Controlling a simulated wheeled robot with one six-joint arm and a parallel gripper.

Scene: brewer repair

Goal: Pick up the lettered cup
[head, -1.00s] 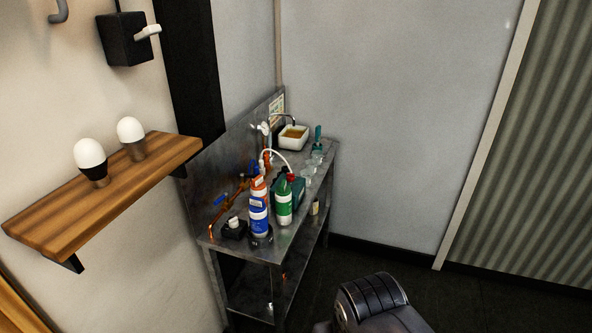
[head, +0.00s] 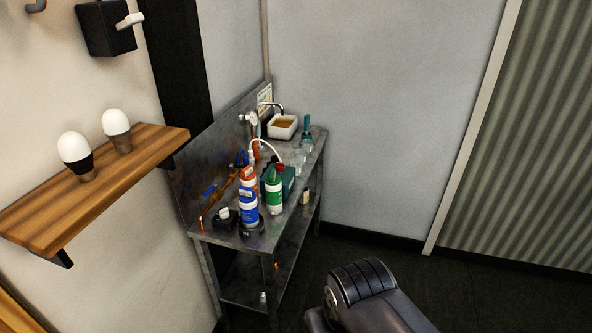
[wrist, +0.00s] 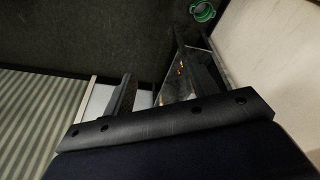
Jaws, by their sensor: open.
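I cannot pick out a lettered cup for certain in either view. In the head view, a low dark round piece (head: 251,230) with a faint pale mark sits at the foot of a blue, white and orange bottle (head: 249,204) on the metal bench; it is too small to read. Small clear vessels (head: 299,156) stand farther back on the bench, and no lettering shows on them. My gripper (wrist: 160,83) shows in the wrist view with its two dark fingers apart and nothing between them.
The metal bench (head: 232,242) also carries a green bottle (head: 273,192), a white basin (head: 282,127) and copper piping. A wooden shelf (head: 130,158) with two white-topped bulbs juts from the left wall. A green ring (wrist: 203,11) shows in the wrist view. Dark floor right of the bench is clear.

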